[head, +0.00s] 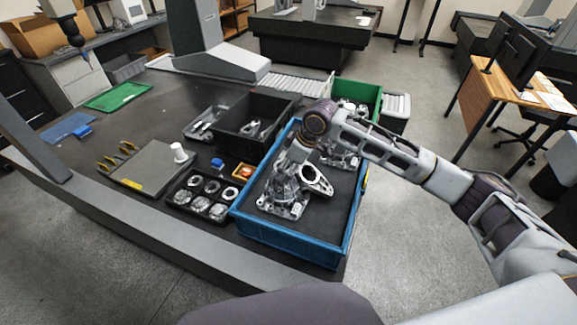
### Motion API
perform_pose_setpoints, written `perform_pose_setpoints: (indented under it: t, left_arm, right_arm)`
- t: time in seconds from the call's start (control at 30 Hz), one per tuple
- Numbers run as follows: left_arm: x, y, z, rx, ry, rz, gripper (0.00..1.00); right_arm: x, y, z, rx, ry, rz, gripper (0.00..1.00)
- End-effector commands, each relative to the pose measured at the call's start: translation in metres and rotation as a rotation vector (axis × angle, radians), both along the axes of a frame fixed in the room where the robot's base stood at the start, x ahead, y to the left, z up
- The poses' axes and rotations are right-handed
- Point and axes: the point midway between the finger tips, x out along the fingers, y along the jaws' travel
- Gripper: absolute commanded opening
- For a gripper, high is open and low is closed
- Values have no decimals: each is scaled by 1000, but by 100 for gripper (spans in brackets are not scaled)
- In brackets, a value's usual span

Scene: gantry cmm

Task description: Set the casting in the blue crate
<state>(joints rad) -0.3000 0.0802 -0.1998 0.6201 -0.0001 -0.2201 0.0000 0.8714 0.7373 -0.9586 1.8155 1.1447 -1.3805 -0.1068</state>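The blue crate (291,241) stands at the table's front right corner, with a dark floor inside. A grey metal casting (284,196) with a flat base is inside its walls, toward the front left. A ring-shaped metal end (317,180) shows just right of it; I cannot tell whether it is the same part. Another metal part (342,158) shows farther back in the crate, partly behind my arm. My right gripper (291,168) points down over the crate, right at the top of the front casting. Its fingertips blend into the casting, so its grip is unclear. My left gripper is out of view.
A black bin (262,108) with metal parts stands behind the crate, a green crate (361,92) at the back right. A black tray (190,205) of round parts is left, beside a grey plate (150,168). The table's left middle is mostly clear.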

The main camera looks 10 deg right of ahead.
Motion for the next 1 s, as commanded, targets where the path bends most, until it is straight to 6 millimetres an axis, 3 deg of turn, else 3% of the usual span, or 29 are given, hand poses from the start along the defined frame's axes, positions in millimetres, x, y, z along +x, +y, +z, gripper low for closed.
perform_pose_setpoints:
  t: [0.57, 1.0]
  left_arm:
    - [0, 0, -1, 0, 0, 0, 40]
    - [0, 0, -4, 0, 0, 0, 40]
  right_arm:
    - [-1, -3, 8, 0, -2, -2, 74]
    - [-13, -21, 60, -1, -3, -1, 74]
